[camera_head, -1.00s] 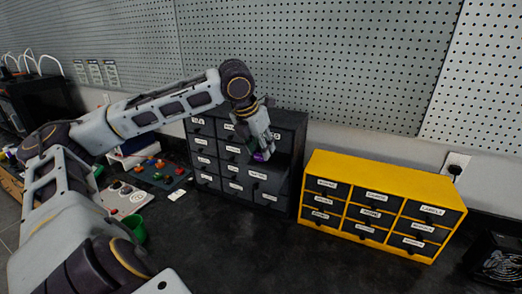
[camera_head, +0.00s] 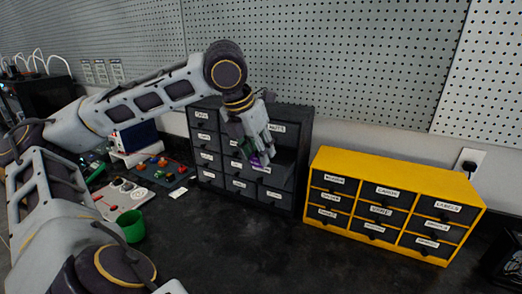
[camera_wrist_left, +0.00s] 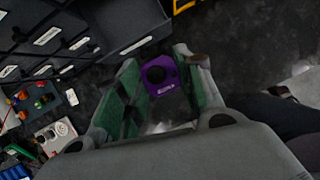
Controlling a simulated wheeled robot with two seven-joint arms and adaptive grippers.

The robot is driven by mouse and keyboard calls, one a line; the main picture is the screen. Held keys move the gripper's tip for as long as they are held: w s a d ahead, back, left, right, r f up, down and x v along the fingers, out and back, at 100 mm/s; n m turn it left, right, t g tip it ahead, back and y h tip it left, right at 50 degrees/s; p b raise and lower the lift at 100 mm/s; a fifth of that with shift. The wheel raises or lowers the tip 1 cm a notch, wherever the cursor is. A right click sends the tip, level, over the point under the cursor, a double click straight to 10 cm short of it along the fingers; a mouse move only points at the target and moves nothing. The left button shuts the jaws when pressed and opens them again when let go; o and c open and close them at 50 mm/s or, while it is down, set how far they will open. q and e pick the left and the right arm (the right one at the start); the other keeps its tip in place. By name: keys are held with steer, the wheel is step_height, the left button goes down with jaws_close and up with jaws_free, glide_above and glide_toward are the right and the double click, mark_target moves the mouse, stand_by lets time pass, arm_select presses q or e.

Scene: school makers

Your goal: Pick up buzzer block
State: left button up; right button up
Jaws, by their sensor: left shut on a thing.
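The purple buzzer block (camera_wrist_left: 160,75) is between the green-padded fingers of my left gripper (camera_wrist_left: 158,90) in the left wrist view. In the head view, my left gripper (camera_head: 260,155) points downward at the front of the dark drawer cabinet (camera_head: 240,186). Only a small purple part of the block (camera_head: 262,160) shows there, close to a pulled-out drawer (camera_head: 270,178) in the right column. The left gripper is shut on the block. The fingers hide part of the block in the head view. My right gripper is in neither view.
A yellow drawer cabinet (camera_head: 393,173) stands to the right. A green cup (camera_head: 133,228) and panels with coloured parts (camera_head: 160,170) lie to the left. A pegboard wall (camera_head: 330,60) is behind. The dark worktop (camera_head: 240,250) in front is clear.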

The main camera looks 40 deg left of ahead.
arm_select(q)
steer(key=s+d+b, duration=0.1)
steer(key=s+d, duration=0.2)
steer(key=s, duration=0.2)
steer(key=shift+s, duration=0.15)
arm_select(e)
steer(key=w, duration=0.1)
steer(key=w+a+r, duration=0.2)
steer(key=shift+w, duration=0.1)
